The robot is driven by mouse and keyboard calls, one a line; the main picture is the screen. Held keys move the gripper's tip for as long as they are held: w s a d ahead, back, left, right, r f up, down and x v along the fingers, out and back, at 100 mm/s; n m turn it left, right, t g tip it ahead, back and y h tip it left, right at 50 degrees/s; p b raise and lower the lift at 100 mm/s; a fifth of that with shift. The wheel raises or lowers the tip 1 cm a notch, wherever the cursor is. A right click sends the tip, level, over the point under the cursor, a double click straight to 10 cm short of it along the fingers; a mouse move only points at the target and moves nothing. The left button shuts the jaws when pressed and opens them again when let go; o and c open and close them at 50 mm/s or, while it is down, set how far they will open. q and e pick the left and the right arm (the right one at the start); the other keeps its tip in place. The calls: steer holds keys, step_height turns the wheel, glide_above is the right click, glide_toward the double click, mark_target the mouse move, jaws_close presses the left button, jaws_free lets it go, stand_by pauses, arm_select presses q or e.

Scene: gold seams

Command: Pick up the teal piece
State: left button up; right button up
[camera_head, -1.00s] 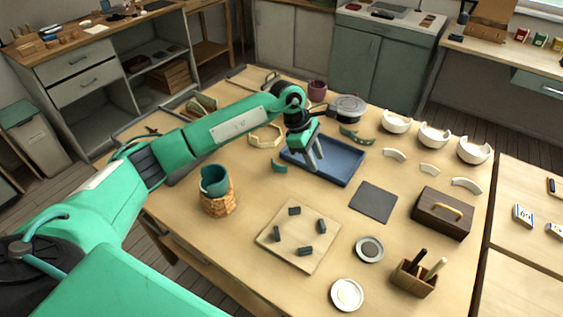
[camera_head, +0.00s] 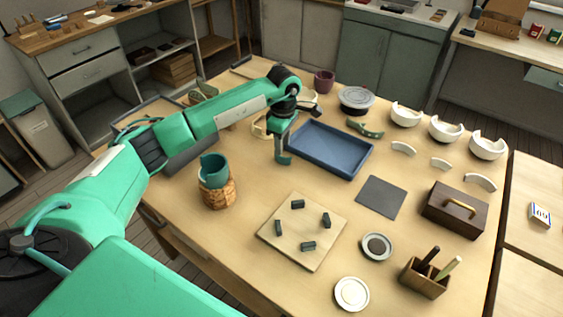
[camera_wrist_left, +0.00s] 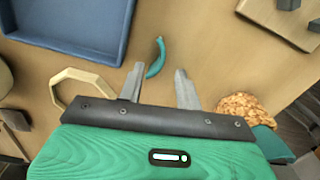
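The teal piece (camera_wrist_left: 157,56), a small curved shard, lies on the wooden table; in the wrist view its lower end reaches between the fingertips. It also shows in the head view (camera_head: 283,160), partly hidden by my gripper. My left gripper (camera_head: 281,150) points down over it, left of the blue tray. In the wrist view my left gripper (camera_wrist_left: 159,76) has its two fingers spread, with nothing held. I cannot tell the exact height of the fingertips above the piece. My right gripper is not in view.
The blue tray (camera_head: 356,171) is empty. A teal broken cup (camera_head: 212,168) sits in a woven ring (camera_head: 220,195). A board (camera_head: 315,257) with several dark blocks lies in front. A wooden octagonal ring (camera_wrist_left: 57,88) is near the gripper. A dark green curved piece (camera_head: 365,129) lies behind the tray.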

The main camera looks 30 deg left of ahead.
mark_target(282, 158)
arm_select(q)
step_height(282, 158, down, 4)
steer(key=shift+s+a+f+b, duration=0.1)
steer(key=shift+s+f+b, duration=0.1)
steer(key=shift+b, duration=0.7)
steer(key=shift+f, duration=0.35)
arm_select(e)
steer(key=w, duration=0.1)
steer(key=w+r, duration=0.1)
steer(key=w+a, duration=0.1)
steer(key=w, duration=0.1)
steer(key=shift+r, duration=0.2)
arm_select(q)
jaws_close()
